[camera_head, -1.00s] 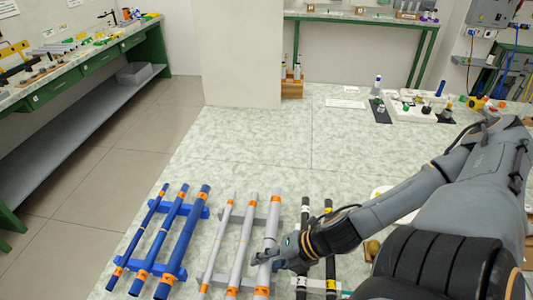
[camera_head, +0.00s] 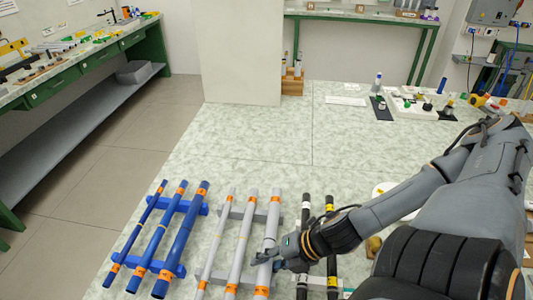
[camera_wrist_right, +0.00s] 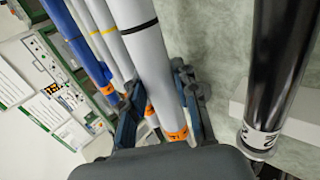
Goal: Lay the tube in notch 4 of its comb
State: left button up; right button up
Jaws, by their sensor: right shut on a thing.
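My right gripper (camera_head: 277,260) is shut on the thickest, rightmost grey tube (camera_head: 272,225), near its lower end. In the right wrist view the fingers (camera_wrist_right: 165,105) stand on both sides of this grey tube (camera_wrist_right: 146,60), which has a black ring and an orange end label. The tube lies along the other two grey tubes, over the grey comb (camera_head: 261,218). Whether it rests fully in a notch, and which one, I cannot tell; the gripper hides part of it. My left gripper is out of view.
A blue comb (camera_head: 204,209) with three blue tubes (camera_head: 158,240) lies to the left. Two black tubes (camera_head: 305,215) lie close to the right of my gripper; one black tube (camera_wrist_right: 285,70) is large in the wrist view. The bench top (camera_head: 240,150) behind the combs is clear.

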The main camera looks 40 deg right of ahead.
jog(key=shift+f, duration=0.25)
jog(key=o, duration=0.9)
jog(key=shift+r, duration=0.1)
